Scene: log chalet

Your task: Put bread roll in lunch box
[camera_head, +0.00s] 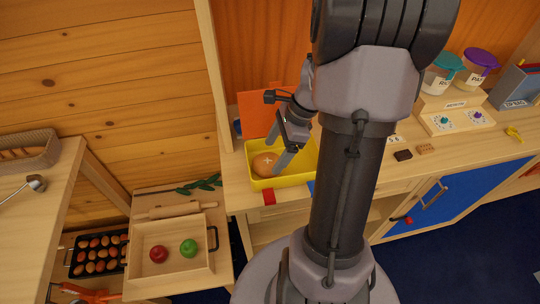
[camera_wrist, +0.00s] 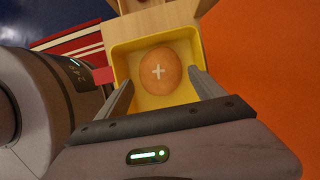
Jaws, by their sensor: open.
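The bread roll (camera_head: 264,163), round and brown with a pale cross on top, lies inside the yellow lunch box (camera_head: 295,180) on the wooden counter. In the wrist view the roll (camera_wrist: 160,72) rests on the floor of the yellow box (camera_wrist: 125,62), beyond my fingertips. My gripper (camera_head: 282,150) is over the box, its fingers open and pointing down at the roll. In the wrist view the open fingers (camera_wrist: 160,85) stand on either side, apart from the roll. The orange lid (camera_head: 262,115) stands open behind the box. My arm hides the box's right side.
A red latch (camera_head: 269,197) is on the box front. Dark and tan blocks (camera_head: 403,155) lie to the right, near a dial panel (camera_head: 457,120) and lidded jars (camera_head: 472,68). A wooden tray (camera_head: 172,255) with a red and a green apple stands lower left.

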